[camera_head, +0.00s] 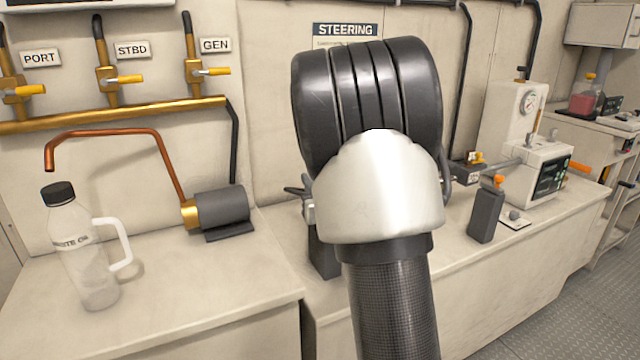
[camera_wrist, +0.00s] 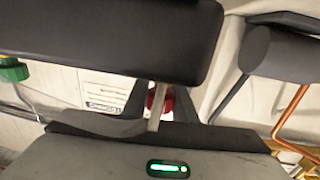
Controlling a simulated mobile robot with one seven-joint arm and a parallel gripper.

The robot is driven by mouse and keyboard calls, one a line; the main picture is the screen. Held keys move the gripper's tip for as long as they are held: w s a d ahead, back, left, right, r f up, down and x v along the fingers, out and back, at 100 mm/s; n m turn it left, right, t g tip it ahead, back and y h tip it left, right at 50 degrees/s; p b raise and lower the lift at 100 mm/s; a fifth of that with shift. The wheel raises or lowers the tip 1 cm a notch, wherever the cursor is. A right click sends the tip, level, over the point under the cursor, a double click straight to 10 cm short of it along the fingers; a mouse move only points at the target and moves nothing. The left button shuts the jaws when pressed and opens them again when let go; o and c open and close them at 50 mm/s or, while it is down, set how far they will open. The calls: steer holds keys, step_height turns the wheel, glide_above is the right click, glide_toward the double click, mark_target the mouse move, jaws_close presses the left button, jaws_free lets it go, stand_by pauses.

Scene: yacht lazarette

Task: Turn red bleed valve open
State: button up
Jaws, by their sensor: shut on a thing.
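The red bleed valve (camera_wrist: 168,101) shows in the wrist view as a small red round part, partly covered by a pale narrow bar (camera_wrist: 157,105) and my fingers. My gripper (camera_wrist: 161,104) has its two dark fingers on either side of it and is shut on it. How far the valve is turned cannot be told. In the head view my arm covers both the valve and my gripper, below the STEERING sign (camera_head: 346,29).
A dark cylindrical motor (camera_head: 221,206) with a copper pipe (camera_head: 165,155) is left of my arm. A labelled bottle (camera_head: 80,255) stands on the left bench. A dark grey box (camera_head: 486,215) and a white gauge unit (camera_head: 535,172) are at right. A green knob (camera_wrist: 12,70) shows in the wrist view.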

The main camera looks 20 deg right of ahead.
steer(key=n+y, duration=0.1)
steer(key=y, duration=0.1)
steer(key=n+y, duration=0.2)
steer(key=shift+a+y, duration=0.2)
steer(key=shift+y, duration=0.2)
steer(key=n+y, duration=0.1)
steer(key=y, duration=0.1)
steer(key=a+n+g+y+p, duration=0.1)
steer(key=shift+s+n+y, duration=0.15)
steer(key=shift+n+y, duration=0.15)
steer(key=shift+y, duration=0.1)
steer(key=shift+s+a+n+g+y+p, duration=0.2)
steer(key=shift+n+g+y+p, duration=0.25)
steer(key=shift+n+g+y, duration=0.5)
steer(key=shift+s+a+n+g+y+p, duration=0.1)
steer(key=shift+a+n+g+y+p, duration=0.45)
steer(key=shift+y, duration=0.55)
steer(key=shift+s+a+n+g+y+p, duration=0.15)
steer(key=shift+n+g+y+p, duration=0.15)
steer(key=shift+n+g+y, duration=0.7)
steer(key=o, duration=1)
steer(key=shift+o, duration=0.2)
steer(key=p+v, duration=0.2)
steer(key=v, duration=1.5)
steer(key=shift+s+d+f+p, duration=0.15)
steer(key=shift+d+p, duration=0.1)
steer(key=shift+p, duration=0.05)
